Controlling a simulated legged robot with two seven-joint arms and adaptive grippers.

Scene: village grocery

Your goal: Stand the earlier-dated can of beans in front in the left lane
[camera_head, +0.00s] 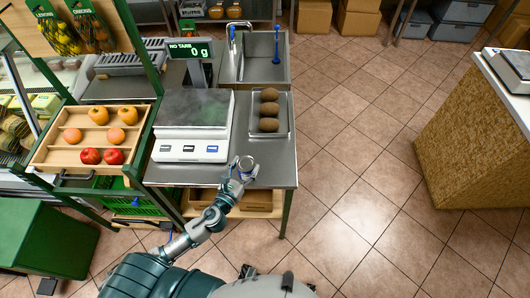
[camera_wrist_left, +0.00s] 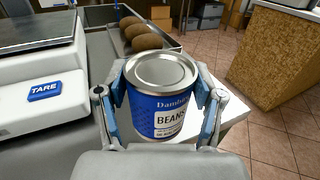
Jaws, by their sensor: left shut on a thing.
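A blue can of beans (camera_wrist_left: 161,98) with a silver lid and a white label reading "BEANS" stands upright in the left wrist view. My left gripper (camera_wrist_left: 162,112) is shut around its sides, one finger on each side. In the head view the can's lid (camera_head: 246,163) shows at the front right of the steel counter, with my left gripper (camera_head: 241,172) at it. I cannot tell whether the can touches the counter. No date is readable on the can. No second can and no lanes show. My right gripper is not in view.
A white scale (camera_head: 194,147) stands left of the can, and a tray (camera_head: 282,128) of brown kiwi-like fruit lies behind it. A fruit crate (camera_head: 64,161) is at the left, a sink (camera_head: 262,70) at the back. Tiled floor (camera_head: 345,180) is open to the right.

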